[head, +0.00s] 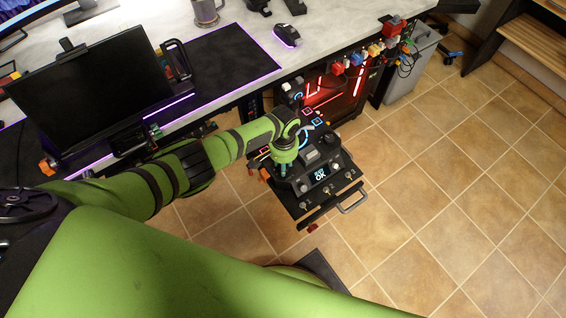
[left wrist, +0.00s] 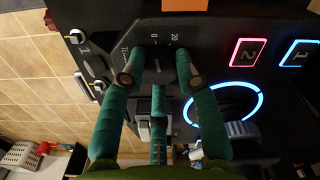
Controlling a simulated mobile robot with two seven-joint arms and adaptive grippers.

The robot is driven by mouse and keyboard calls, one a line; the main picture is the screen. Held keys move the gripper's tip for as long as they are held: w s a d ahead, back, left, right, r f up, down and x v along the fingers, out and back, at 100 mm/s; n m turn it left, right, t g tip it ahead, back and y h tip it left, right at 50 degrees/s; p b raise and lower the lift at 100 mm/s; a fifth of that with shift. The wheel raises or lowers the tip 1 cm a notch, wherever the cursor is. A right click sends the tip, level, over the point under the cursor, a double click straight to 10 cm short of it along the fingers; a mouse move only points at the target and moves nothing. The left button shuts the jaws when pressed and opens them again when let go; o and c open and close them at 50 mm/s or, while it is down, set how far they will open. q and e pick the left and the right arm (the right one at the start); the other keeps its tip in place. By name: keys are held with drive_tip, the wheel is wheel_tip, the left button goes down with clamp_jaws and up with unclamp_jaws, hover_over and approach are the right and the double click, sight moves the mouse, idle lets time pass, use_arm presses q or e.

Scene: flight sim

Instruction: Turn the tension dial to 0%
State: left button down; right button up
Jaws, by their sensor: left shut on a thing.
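The black control panel (head: 338,186) sits low beside the desk, with a small lit screen (head: 320,174) reading "OK". It also shows in the left wrist view (left wrist: 217,28), tilted on its side. My left gripper (head: 283,168) is over the panel's left part, pointing down. In the left wrist view its green fingers (left wrist: 160,74) are closed around the dark tension dial (left wrist: 156,62). Printed marks "0" and "20" show just beyond the dial. Its exact setting is hard to read, as the fingers hide part of it. My right gripper is not in view.
Small switches (left wrist: 77,37) line the panel's edge, and a blue-lit ring (left wrist: 258,100) surrounds another control. A metal handle (head: 352,199) sticks out in front. The desk (head: 350,18) holds a monitor (head: 92,97) and mouse (head: 287,35).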

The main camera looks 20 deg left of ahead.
use_arm(q)
drive_tip(key=shift+w+d+r, duration=0.15)
drive_tip(key=shift+w+r, duration=0.1)
drive_tip(key=shift+w, duration=0.2)
drive_tip(key=c, duration=0.9)
unclamp_jaws()
drive_tip(key=shift+f, duration=0.15)
drive_tip(key=shift+s, duration=0.1)
drive_tip(key=shift+s, duration=0.1)
wheel_tip(320, 180, up, 12)
